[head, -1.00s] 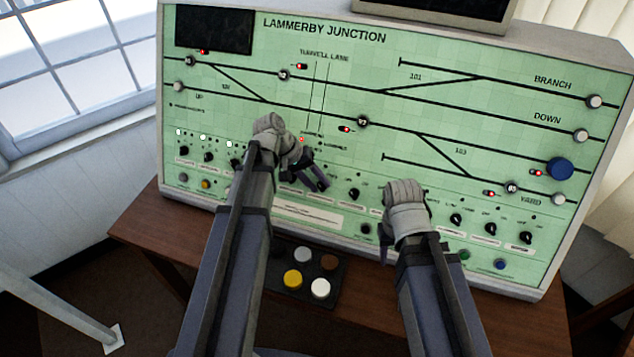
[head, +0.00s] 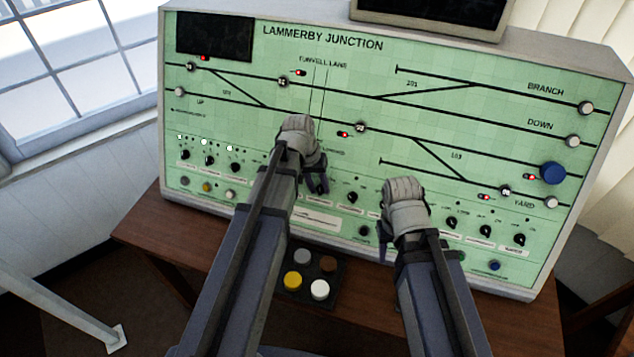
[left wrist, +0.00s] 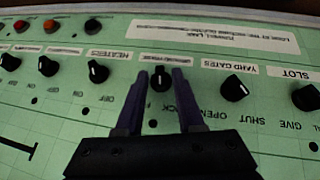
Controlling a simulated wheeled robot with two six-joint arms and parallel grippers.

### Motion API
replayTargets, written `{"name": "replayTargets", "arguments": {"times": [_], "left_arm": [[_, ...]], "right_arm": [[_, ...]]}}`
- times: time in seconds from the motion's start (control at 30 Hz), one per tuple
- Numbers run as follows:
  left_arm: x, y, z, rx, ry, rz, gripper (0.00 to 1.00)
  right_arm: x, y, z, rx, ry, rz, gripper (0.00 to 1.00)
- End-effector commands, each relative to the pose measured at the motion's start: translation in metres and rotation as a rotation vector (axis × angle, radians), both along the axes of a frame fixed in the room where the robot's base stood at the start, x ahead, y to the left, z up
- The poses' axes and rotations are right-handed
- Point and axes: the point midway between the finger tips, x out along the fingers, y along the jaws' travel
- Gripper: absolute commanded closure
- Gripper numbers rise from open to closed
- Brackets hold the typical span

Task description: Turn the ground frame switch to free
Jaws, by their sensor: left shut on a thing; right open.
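My left gripper (head: 317,186) is at the lower middle of the green panel. In the left wrist view its two purple fingers (left wrist: 158,90) are shut on a small black rotary knob (left wrist: 161,78), one finger on each side. The knob's white pointer mark shows between the fingertips. The label beside the knob is too small to read surely, so I cannot confirm it as the ground frame switch. In the head view the hand hides this knob. My right gripper (head: 386,243) is open and empty in front of the panel's lower edge, its fingers mostly hidden by the hand.
On either side of the held knob are similar knobs, labelled HEATERS (left wrist: 98,71) and YARD GATES (left wrist: 235,88). A SLOT knob (left wrist: 306,97) is farther right. A dark tray with coloured round pieces (head: 311,273) lies on the wooden desk (head: 150,228) below.

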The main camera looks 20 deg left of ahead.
Motion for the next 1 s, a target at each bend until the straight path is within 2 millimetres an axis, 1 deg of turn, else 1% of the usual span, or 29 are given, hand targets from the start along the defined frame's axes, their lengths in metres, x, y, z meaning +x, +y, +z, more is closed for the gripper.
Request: {"name": "replayTargets", "arguments": {"times": [0.1, 0.33, 0.7, 1.0], "left_arm": [[-0.001, -0.004, 0.001, 0.1, -0.004, -0.058, 1.0], [-0.001, -0.008, -0.001, 0.293, -0.013, -0.16, 1.0], [-0.002, -0.013, -0.005, 0.564, -0.028, -0.303, 1.0], [-0.003, -0.015, -0.004, 0.697, -0.033, -0.373, 1.0]], "right_arm": [[0.0, 0.0, 0.004, 0.0, 0.0, 0.0, 0.55], [0.0, 0.0, 0.002, 0.0, 0.0, 0.0, 0.55], [0.0, 0.0, -0.014, 0.0, 0.0, 0.0, 0.55], [0.0, 0.0, -0.025, 0.0, 0.0, 0.0, 0.55]]}}
